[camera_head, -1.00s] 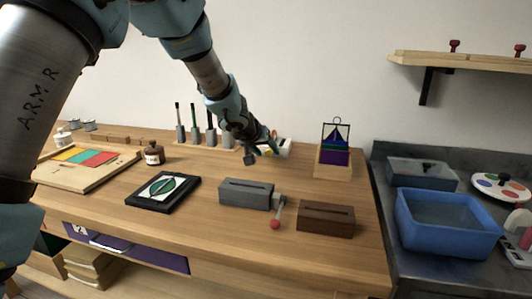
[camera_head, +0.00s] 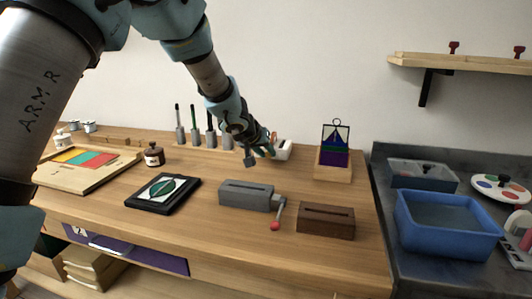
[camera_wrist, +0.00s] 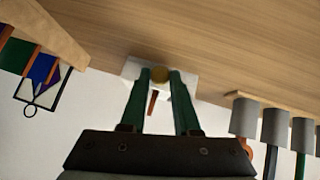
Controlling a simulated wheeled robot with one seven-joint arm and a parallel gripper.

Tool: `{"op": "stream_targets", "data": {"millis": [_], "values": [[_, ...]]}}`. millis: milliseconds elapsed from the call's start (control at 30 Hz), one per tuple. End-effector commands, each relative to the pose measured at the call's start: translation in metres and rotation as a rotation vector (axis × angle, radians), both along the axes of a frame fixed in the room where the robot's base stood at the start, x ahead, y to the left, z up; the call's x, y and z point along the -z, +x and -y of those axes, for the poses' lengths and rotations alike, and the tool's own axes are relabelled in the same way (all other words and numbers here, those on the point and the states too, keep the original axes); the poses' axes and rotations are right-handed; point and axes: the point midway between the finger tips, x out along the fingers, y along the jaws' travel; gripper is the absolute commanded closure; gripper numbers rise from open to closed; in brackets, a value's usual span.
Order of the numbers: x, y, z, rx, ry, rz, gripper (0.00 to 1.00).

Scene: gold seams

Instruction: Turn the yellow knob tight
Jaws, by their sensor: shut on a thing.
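A small reddish-brown bar (camera_wrist: 152,103) shows between the fingers. In the head view my gripper (camera_head: 269,146) reaches to the white fixture (camera_head: 284,150) at the back of the wooden bench. The knob is hidden there behind my gripper, and I cannot see how tight it sits.
Grey tool holders (camera_head: 196,137) stand left of my gripper. A wooden stand with a stained-glass boat panel (camera_head: 333,160) stands to the right. In front are a grey slotted block with a red-tipped lever (camera_head: 246,195) and a brown slotted block (camera_head: 325,219). Bare bench lies between.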

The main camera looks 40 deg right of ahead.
Motion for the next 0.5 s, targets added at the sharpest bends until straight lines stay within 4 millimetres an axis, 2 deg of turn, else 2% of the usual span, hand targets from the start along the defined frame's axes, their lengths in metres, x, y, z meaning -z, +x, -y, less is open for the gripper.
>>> {"op": "stream_targets", "data": {"millis": [267,500], "values": [[0.0006,-0.0006,0.0005,0.000,0.009,0.016,1.00],[0.0036,-0.0032,0.0024,0.002,0.067,0.109,1.00]]}}
